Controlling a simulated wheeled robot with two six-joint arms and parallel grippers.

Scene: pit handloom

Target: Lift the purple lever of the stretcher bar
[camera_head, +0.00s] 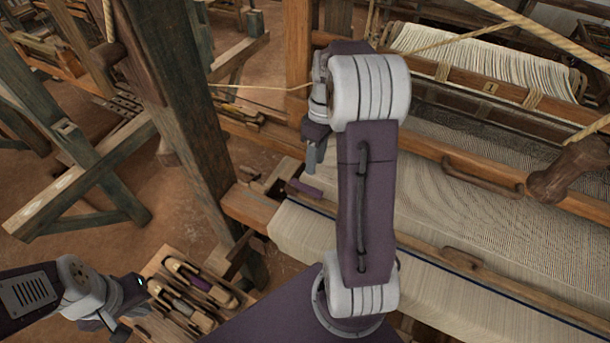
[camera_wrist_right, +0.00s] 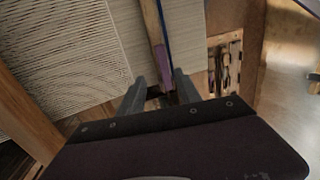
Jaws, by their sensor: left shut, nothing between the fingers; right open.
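The purple lever (camera_head: 304,188) lies at the left end of the wooden stretcher bar (camera_head: 425,246), which crosses the pale cloth (camera_head: 300,232). In the right wrist view the purple lever (camera_wrist_right: 163,54) points down from the bar (camera_wrist_right: 153,22) toward the gap between my fingers. My right gripper (camera_head: 312,160) is open and empty, pointing down just above the lever in the head view; the fingers also show in the wrist view (camera_wrist_right: 160,92). My arm hides part of the bar. My left gripper (camera_head: 128,300) is shut and empty at the lower left, near the tool tray.
A wooden tray (camera_head: 150,268) with several shuttle-like tools is at the lower left. A thick loom post (camera_head: 180,90) stands left of the cloth. The beater beam (camera_head: 465,180) and warp threads lie behind the bar. Cords cross the upper right.

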